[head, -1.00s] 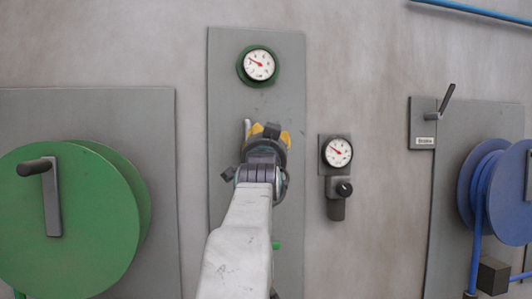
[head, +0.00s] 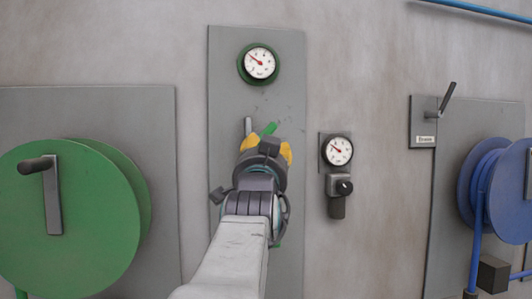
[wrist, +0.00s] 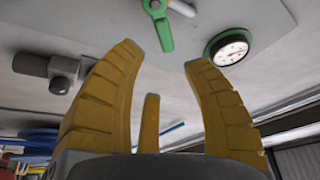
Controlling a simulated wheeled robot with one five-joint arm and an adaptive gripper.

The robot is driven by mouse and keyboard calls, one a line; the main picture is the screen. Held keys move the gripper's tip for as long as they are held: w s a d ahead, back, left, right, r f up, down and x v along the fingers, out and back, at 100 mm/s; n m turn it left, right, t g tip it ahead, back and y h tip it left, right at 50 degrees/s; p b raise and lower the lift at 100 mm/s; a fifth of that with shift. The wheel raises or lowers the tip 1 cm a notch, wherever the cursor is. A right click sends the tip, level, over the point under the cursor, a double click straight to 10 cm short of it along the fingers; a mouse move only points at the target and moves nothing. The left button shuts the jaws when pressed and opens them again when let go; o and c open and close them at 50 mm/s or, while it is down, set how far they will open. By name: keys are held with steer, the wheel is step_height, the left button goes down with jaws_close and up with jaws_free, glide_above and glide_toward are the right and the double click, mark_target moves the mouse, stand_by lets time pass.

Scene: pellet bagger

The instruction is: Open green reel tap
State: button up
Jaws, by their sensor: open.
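The green tap lever (head: 270,129) is on the tall grey panel (head: 282,205), below the green-rimmed gauge (head: 258,63). In the head view only its tip shows above my gripper; the rest is hidden. In the wrist view the lever's lower end lies just beyond the gap between the fingertips (wrist: 162,56), apart from both fingers.
The green reel (head: 95,220) with its crank stands at left. A gauge (head: 338,151) with a dark knob (head: 344,187) below it is right of the panel. A brake lever (head: 447,97) and the blue reel (head: 508,190) are at far right. Bare wall lies between.

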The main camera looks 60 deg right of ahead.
steer(key=shift+o, duration=1.4)
steer(key=shift+d, duration=0.15)
steer(key=x, duration=0.3)
steer(key=shift+w+r, duration=0.1)
steer(key=shift+p+x, duration=1.85)
steer(key=shift+x, duration=2)
steer(key=shift+c, duration=0.3)
jaws_close()
